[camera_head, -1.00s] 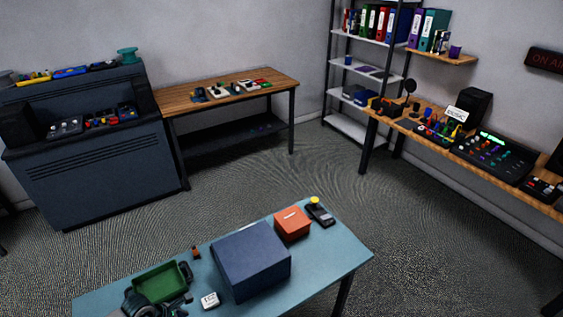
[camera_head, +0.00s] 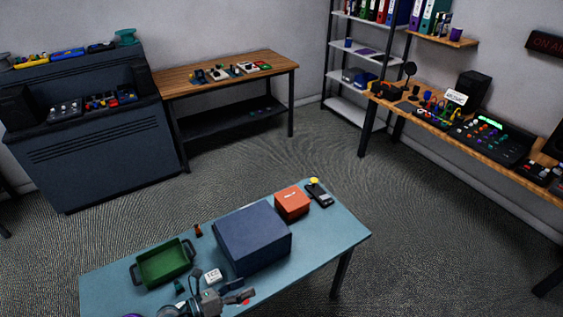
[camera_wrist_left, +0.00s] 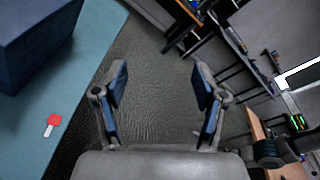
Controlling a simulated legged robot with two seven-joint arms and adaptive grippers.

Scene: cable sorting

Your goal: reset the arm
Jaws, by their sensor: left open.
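My left gripper (camera_head: 240,298) is low in the head view, over the near edge of the blue-green table (camera_head: 325,232). It is open and empty. In the left wrist view its two fingers (camera_wrist_left: 160,92) stand wide apart, with dark carpet between them. The right gripper is not in view.
A large blue box (camera_head: 252,238), an orange box (camera_head: 292,203), a green tray (camera_head: 165,264) and a white block (camera_head: 212,276) are on the table. A small red-and-white item (camera_wrist_left: 52,124) lies near the table's edge. Open floor (camera_head: 400,255) lies to the right.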

